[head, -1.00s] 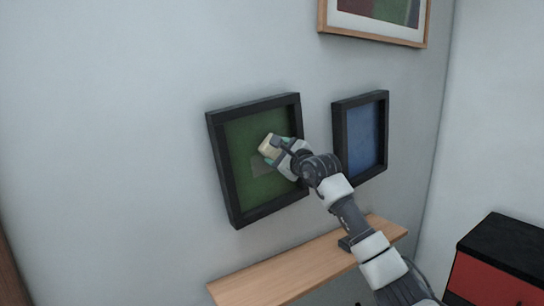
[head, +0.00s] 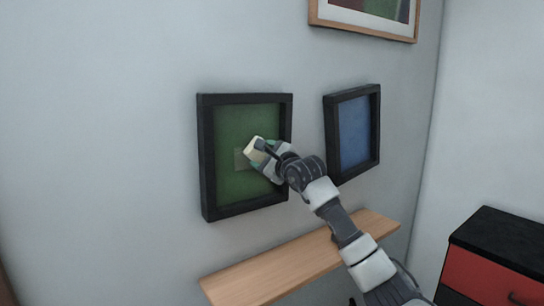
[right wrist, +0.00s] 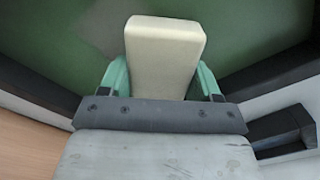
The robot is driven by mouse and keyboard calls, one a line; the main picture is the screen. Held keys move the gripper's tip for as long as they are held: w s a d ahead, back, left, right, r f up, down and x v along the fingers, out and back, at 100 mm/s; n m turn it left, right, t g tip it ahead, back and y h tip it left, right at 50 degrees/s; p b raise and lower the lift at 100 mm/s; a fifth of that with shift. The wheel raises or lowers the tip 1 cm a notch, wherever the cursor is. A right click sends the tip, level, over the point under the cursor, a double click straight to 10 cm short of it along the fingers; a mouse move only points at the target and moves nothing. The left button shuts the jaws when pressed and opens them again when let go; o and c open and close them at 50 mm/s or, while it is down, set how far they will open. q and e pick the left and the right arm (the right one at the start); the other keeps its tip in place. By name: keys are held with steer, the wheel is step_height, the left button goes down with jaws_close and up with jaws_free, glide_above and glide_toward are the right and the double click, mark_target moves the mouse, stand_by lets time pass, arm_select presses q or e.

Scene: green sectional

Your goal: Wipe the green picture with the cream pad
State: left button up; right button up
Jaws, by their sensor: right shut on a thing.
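The green picture (head: 232,190) hangs on the wall in a black frame, left of centre in the head view. It fills the top of the right wrist view (right wrist: 60,35), where its surface looks mottled. My right gripper (head: 262,157) is shut on the cream pad (head: 254,148), in front of the picture's middle. In the right wrist view the pad (right wrist: 165,55) stands out between the green fingers (right wrist: 162,80). A small lighter patch (head: 240,158) shows beside the pad. I cannot tell whether the pad touches the picture. My left gripper is not in view.
A blue picture (head: 355,130) in a black frame hangs to the right, behind my arm. A wooden-framed picture (head: 365,30) hangs above. A wooden shelf (head: 265,277) sticks out below. A black and red cabinet (head: 490,265) stands at the right.

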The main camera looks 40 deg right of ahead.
mark_target(247, 158)
steer(key=shift+w+a+f+b, duration=0.15)
steer(key=shift+a+b, duration=0.1)
steer(key=shift+a, duration=0.6)
steer(key=shift+w+a+f+b, duration=0.1)
steer(key=shift+a+f+b, duration=0.1)
steer(key=shift+a, duration=0.7)
steer(key=shift+w+a+f+b, duration=0.1)
steer(key=shift+a+b, duration=0.15)
steer(key=shift+a, duration=0.6)
steer(key=shift+s+d, duration=0.1)
steer(key=shift+d+r, duration=0.15)
steer(key=shift+d, duration=0.35)
steer(key=shift+s+d+r, duration=0.1)
steer(key=shift+s+d, duration=0.05)
steer(key=shift+d, duration=0.55)
steer(key=shift+s+d+r, duration=0.1)
steer(key=shift+d, duration=0.6)
steer(key=shift+s+d+r+p, duration=0.1)
steer(key=shift+d+r+p, duration=0.15)
steer(key=shift+d, duration=0.7)
steer(key=shift+s+d+r+p, duration=0.1)
steer(key=shift+d+r+p, duration=0.1)
steer(key=shift+d, duration=0.75)
steer(key=shift+f, duration=0.15)
